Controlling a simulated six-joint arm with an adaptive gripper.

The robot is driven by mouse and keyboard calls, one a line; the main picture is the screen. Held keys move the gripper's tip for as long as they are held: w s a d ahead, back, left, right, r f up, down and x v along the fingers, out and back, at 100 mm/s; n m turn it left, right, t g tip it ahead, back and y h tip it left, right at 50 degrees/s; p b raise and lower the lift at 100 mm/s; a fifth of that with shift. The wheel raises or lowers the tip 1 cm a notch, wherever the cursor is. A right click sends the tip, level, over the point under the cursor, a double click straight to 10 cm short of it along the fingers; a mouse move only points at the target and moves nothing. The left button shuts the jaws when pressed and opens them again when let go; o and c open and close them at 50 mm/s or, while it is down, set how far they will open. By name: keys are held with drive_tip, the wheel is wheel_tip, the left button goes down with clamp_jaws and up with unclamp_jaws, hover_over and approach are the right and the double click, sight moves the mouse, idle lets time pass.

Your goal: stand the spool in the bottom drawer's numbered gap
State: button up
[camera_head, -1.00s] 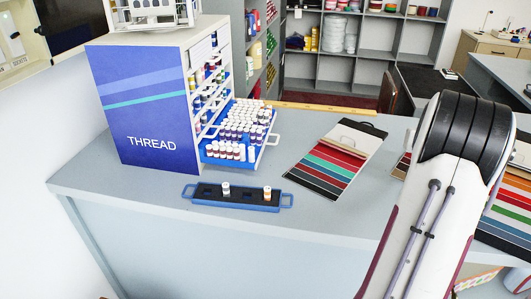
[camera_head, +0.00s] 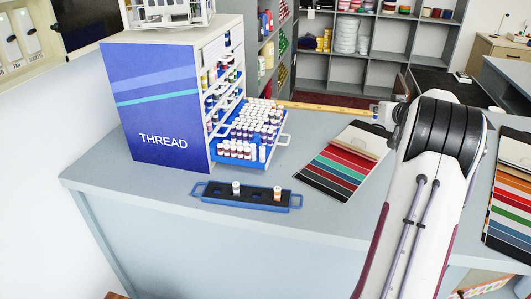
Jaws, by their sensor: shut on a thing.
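The bottom drawer (camera_head: 280,138) of the thread cabinet is pulled out and filled with rows of white-topped spools. Its front row (camera_head: 236,151) has a narrow break near the right end, left of a lone pale spool (camera_head: 262,154). No gap number is legible. On the counter, a blue-framed dark tray (camera_head: 249,206) holds an upright white-topped spool (camera_head: 236,188) and an upright orange-and-white spool (camera_head: 277,193). My arm fills the right side. A small pale wrist part of mine shows left of its black joint, but no fingers or held spool can be made out.
The thread cabinet (camera_head: 158,108) stands left on the grey counter (camera_head: 150,188). A striped swatch board (camera_head: 338,165) lies right of the drawer, close to my arm. More swatches (camera_head: 511,200) lie at far right. The counter between tray and swatch board is clear.

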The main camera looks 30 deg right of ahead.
drive_tip(key=w+a+r+n+t+y, duration=0.1)
drive_tip(key=w+a+r+n+y, duration=0.25)
drive_tip(key=w+a, duration=0.45)
drive_tip(key=n+g+y, duration=0.3)
drive_tip(key=n+y, duration=0.9)
drive_tip(key=y, duration=0.1)
hover_over(260, 141)
drive_tip(key=s+d, duration=0.2)
drive_tip(key=f, duration=0.1)
drive_tip(key=shift+s+d+f+m, duration=0.15)
drive_tip(key=shift+m, duration=0.1)
drive_tip(key=shift+f, duration=2.5)
drive_tip(key=shift+f, duration=2.5)
